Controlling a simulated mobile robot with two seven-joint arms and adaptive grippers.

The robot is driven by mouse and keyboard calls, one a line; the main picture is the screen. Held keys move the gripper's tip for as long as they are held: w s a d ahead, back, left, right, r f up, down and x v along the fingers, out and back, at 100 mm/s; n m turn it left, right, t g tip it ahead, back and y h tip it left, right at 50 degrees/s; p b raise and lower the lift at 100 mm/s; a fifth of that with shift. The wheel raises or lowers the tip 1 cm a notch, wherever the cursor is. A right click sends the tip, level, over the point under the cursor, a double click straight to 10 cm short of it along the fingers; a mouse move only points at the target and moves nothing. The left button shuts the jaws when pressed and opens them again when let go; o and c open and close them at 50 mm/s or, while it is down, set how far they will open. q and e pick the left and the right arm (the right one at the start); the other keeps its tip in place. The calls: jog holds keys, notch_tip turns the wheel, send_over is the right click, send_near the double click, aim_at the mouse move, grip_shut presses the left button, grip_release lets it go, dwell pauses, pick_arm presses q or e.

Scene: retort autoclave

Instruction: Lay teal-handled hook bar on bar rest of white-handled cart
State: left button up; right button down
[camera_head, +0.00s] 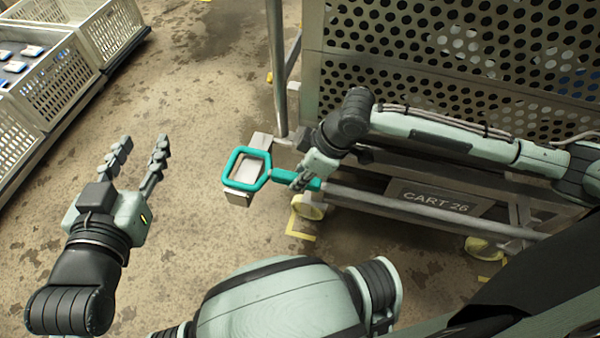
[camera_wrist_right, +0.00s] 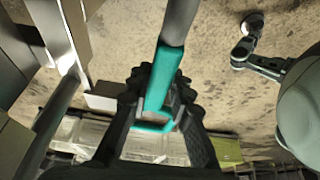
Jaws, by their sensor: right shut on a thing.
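The hook bar has a teal loop handle (camera_head: 232,160) and a long grey shaft (camera_head: 430,212). It runs low along the front of a perforated metal cart (camera_head: 345,60) with a "CART 26" plate (camera_head: 433,196). My right gripper (camera_head: 302,182) is shut on the teal grip beside the loop. In the right wrist view the fingers (camera_wrist_right: 160,100) close around the teal grip (camera_wrist_right: 165,75). A grey bracket (camera_head: 240,197) shows under the loop, and another (camera_head: 520,215) near the shaft's far end. I cannot tell whether the bar touches either. My left gripper (camera_head: 138,160) is open and empty. No white handle is visible.
Perforated crates (camera_head: 60,80) with small packs stand on a low platform at the upper left. The cart has pale yellow wheels (camera_head: 312,207) and an upright post (camera_head: 277,70) at its left corner. Stained concrete floor (camera_head: 190,110) lies clear between crates and cart.

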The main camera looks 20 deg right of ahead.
jog(key=shift+w, duration=0.1)
dwell(0.4)
jog(key=c, duration=1.4)
grip_release()
jog(key=shift+o, duration=0.5)
jog(key=v, duration=1.2)
